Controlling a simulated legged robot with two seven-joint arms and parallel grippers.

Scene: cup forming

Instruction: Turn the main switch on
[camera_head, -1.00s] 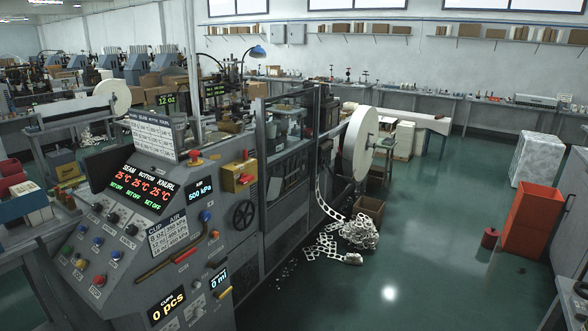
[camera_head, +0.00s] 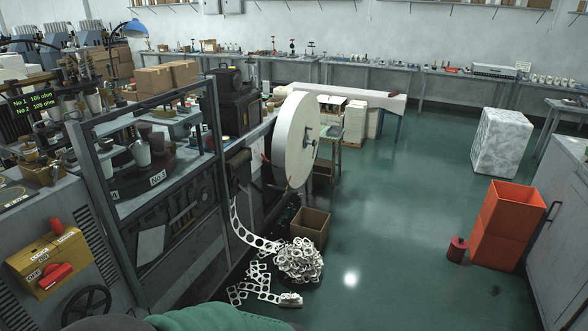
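The main switch (camera_head: 50,261) is a yellow box on the machine's grey front panel at the lower left. It has a red handle (camera_head: 56,277) on its face, with small labels that appear to read OFF and LOCK, and a red knob on top. I cannot tell for sure which position the handle is in. A black handwheel (camera_head: 87,306) sits just to its lower right. Neither of my grippers shows in the head view. A green and dark rounded shape at the bottom edge is cut off, and I cannot tell what it is.
The machine frame (camera_head: 150,190) fills the left side. A large white paper reel (camera_head: 297,140) stands beyond it. A cardboard box (camera_head: 310,228) and a heap of punched paper strip (camera_head: 299,262) lie on the floor. An orange bin (camera_head: 505,226) stands at the right. The green floor between is clear.

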